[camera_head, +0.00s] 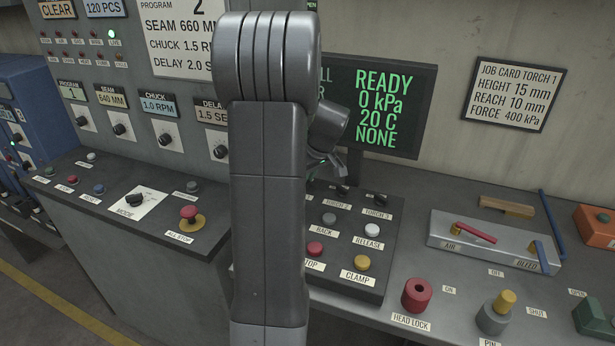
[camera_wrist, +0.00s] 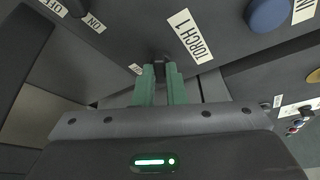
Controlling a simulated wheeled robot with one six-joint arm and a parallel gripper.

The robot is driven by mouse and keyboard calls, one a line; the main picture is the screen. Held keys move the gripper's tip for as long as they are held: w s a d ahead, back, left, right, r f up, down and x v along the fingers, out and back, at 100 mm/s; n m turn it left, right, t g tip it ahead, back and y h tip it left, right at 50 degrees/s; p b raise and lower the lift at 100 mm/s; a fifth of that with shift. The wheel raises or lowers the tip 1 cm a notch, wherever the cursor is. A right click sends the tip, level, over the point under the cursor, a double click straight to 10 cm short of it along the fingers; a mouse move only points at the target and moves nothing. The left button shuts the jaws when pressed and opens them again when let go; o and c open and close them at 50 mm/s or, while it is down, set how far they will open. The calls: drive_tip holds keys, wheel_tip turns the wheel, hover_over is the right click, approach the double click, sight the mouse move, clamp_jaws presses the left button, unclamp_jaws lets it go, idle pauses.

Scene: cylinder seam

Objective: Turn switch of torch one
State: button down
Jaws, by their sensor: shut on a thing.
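The torch one switch (camera_wrist: 161,58) is a small black knob beside the TORCH 1 label (camera_wrist: 190,38) in the wrist view. My gripper (camera_wrist: 162,72) has its green fingers around this knob and is shut on it. The fingers cover much of the knob, so I cannot tell which way it points. In the head view my arm hides this switch, and only a small part of my gripper (camera_head: 326,160) shows behind the arm, over the panel's far left part.
The black panel also carries TORCH 2 (camera_head: 342,190) and TORCH 3 (camera_head: 380,199) knobs, a white RELEASE button (camera_head: 372,230) and a yellow CLAMP button (camera_head: 362,263). A screen (camera_head: 385,105) behind reads READY. A blue button (camera_wrist: 268,14) shows in the wrist view.

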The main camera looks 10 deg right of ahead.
drive_tip(key=c, duration=1.5)
unclamp_jaws()
drive_tip(key=v, duration=1.4)
drive_tip(key=shift+f, duration=0.1)
drive_tip(key=x, duration=1.3)
drive_tip(key=shift+w+a+f, duration=0.15)
drive_tip(key=shift+f, duration=0.2)
